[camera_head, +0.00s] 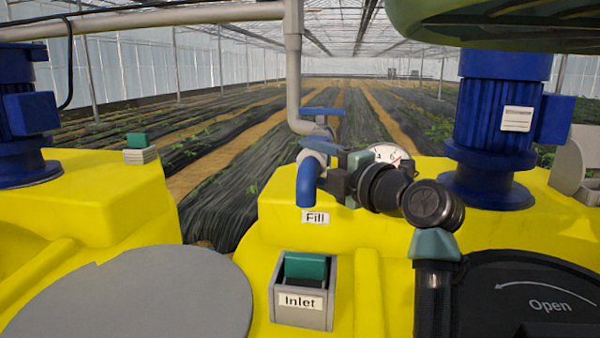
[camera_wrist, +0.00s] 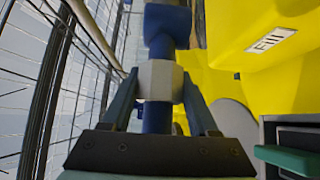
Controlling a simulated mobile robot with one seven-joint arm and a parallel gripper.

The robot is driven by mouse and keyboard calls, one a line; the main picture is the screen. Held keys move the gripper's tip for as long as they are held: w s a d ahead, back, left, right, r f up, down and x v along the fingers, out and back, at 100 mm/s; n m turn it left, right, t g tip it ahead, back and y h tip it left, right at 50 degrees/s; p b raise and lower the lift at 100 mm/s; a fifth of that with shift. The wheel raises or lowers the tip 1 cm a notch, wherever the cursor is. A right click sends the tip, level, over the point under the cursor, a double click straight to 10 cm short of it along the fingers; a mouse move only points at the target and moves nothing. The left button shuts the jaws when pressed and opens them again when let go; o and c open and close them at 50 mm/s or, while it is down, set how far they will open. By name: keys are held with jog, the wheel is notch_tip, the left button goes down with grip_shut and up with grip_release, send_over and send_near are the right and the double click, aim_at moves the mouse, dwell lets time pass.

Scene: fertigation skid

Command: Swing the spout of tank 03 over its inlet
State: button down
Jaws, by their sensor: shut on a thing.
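The blue spout (camera_head: 307,182) hangs from a grey pipe in the middle of the head view, its end pointing down. A "Fill" label (camera_head: 315,217) shows just below it. The inlet (camera_head: 302,318) is a grey square box with a green flap inside, in front of the spout in the picture; I cannot tell whether the spout is directly above it. My gripper (camera_head: 330,181) comes in from the right at the spout. In the wrist view my gripper's fingers (camera_wrist: 158,100) stand on both sides of the spout's pale collar (camera_wrist: 160,80). The inlet also shows at lower right (camera_wrist: 297,120). No tank number is readable.
The grey pipe (camera_head: 293,80) rises behind the spout. A round gauge (camera_head: 388,153) is partly hidden behind my arm. Blue motors (camera_head: 500,110) stand on the yellow tanks (camera_head: 90,200). A grey round lid (camera_head: 140,300) lies at front left, a black "Open" lid (camera_head: 540,290) at right.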

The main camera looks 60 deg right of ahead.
dwell(0.3)
jog(key=shift+c, duration=0.8)
grip_release()
jog(key=shift+r, duration=0.1)
